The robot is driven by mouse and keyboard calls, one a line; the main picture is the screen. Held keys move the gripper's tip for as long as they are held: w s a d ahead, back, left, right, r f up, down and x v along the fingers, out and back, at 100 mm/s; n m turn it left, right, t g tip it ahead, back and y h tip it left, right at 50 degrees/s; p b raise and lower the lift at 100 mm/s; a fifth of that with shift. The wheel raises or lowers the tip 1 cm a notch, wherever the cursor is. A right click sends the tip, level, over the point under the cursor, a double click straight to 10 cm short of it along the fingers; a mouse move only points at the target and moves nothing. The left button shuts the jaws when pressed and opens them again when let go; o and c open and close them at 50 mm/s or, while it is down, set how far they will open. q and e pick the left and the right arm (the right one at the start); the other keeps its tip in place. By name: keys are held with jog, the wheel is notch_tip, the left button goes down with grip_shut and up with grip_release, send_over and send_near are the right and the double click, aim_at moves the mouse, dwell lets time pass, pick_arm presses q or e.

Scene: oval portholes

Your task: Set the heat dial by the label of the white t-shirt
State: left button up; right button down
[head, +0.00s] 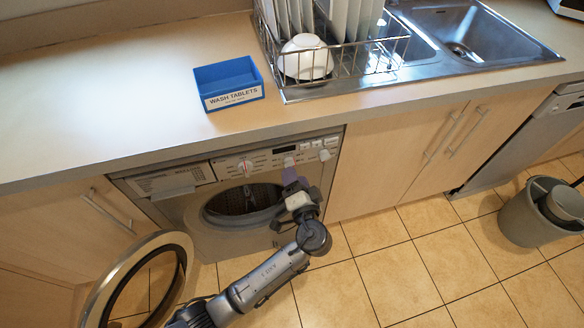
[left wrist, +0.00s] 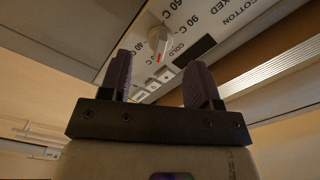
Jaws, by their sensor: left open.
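The washing machine (head: 215,229) stands under the counter, its front panel facing me. A white dial with a red mark (head: 245,167) sits on the panel, left of a dark display. A second white knob (head: 324,155) is at the panel's right end. The left wrist view shows a white dial with a red mark (left wrist: 160,42) beyond the fingertips, among labels reading COLD, 60 C and 90 C. My left gripper (head: 291,178) is open and empty in front of the panel, below the display; its fingers (left wrist: 160,82) do not touch the dial. No white t-shirt is in view.
The machine's round door (head: 100,296) hangs open at the left, beside my arm. A blue WASH TABLETS box (head: 228,83) and a dish rack (head: 375,70) stand on the counter. A grey bin (head: 520,218) stands at the right; the tiled floor between is clear.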

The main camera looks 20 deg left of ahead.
pick_arm(q)
jog(key=v, duration=1)
jog(key=shift+p, duration=0.3)
jog(key=shift+w, duration=0.1)
